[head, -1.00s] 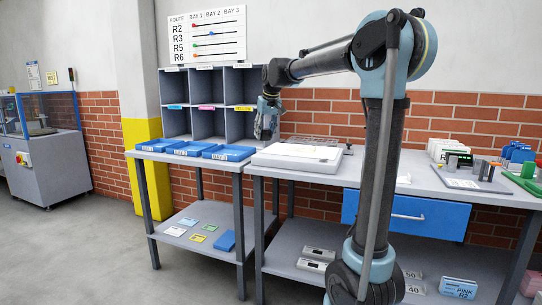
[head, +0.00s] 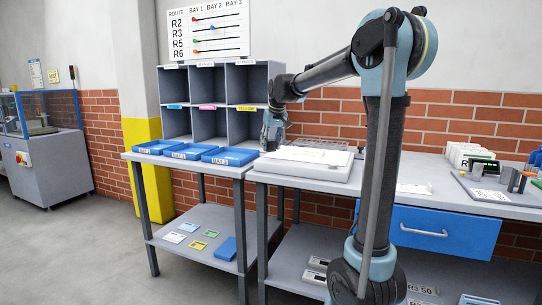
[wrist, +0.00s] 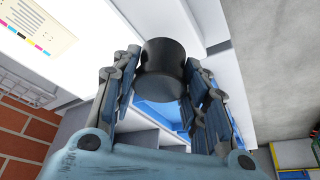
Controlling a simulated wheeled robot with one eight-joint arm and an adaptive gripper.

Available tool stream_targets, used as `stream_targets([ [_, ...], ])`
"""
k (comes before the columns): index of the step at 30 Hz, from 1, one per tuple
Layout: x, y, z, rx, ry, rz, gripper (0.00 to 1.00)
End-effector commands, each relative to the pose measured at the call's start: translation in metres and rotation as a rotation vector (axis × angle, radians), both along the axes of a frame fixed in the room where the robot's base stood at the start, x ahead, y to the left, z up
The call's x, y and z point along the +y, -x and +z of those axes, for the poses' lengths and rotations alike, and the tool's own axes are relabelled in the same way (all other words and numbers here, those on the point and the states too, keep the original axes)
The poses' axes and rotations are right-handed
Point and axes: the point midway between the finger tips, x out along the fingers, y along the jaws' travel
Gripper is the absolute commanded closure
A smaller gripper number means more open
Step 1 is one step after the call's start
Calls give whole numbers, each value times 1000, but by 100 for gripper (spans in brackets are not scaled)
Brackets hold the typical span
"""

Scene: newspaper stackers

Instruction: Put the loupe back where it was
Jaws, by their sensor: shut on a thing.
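My gripper (head: 272,136) is above the left end of the workbench, beside the left part of the white flat box (head: 330,172). In the wrist view its two fingers (wrist: 160,85) are shut on a dark, short cylinder, the loupe (wrist: 165,58), one finger on each side. The loupe's far end is hidden. A white sheet (wrist: 38,28) with small colour patches shows at the upper left of the wrist view.
Blue bay trays (head: 195,151) stand on the lower table at left, before grey pigeonholes (head: 210,123). A brick wall (head: 450,120) is behind the bench. A grey board with small blocks (head: 490,195) and white route cards (head: 470,155) are at right. A blue drawer (head: 430,228) hangs below.

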Motion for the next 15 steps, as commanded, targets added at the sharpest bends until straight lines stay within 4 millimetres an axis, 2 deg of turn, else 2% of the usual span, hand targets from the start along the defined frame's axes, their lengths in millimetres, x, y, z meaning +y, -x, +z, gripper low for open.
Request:
stream_targets([
  [5, 0, 0, -12, 0, 0, 0, 87],
  [12, 0, 0, -42, 0, 0, 0, 87],
  [15, 0, 0, -44, 0, 0, 0, 87],
])
